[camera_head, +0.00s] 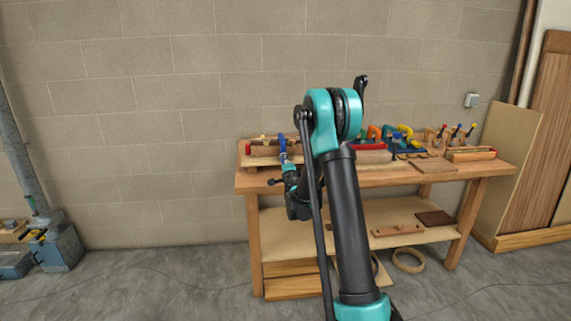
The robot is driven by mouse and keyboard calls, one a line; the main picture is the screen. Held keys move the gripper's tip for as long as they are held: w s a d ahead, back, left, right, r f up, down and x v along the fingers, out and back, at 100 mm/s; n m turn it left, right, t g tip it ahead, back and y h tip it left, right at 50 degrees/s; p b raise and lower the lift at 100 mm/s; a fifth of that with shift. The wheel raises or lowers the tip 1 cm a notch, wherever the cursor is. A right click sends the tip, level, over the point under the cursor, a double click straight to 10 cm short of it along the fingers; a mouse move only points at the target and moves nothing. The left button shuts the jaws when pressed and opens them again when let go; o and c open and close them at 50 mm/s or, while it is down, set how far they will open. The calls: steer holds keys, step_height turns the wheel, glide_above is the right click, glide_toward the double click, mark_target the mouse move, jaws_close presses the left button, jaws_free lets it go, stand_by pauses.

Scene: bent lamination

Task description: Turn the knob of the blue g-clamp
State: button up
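A blue upright piece (283,144), which looks like the blue g-clamp, stands at the left part of the workbench. Its lower part and knob are hidden or too small to make out. My arm rises in the middle of the view and bends down towards the bench's left front. My gripper is in the dark and teal cluster (291,180) at the arm's far end, close to the blue piece. I cannot tell whether it touches it. The fingers are too small and covered to show open or shut.
The wooden workbench (425,178) stands against a block wall. Several coloured clamps (393,135) lie on its right half. Its lower shelf (410,215) holds wood pieces. A metal machine (58,246) stands far left. Wooden boards (515,150) lean at right.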

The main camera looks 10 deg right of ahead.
steer(key=shift+m, duration=0.3)
steer(key=o, duration=1.2)
steer(key=shift+c, duration=0.2)
steer(key=shift+s, duration=0.1)
steer(key=s, duration=1.1)
steer(key=shift+s, duration=0.35)
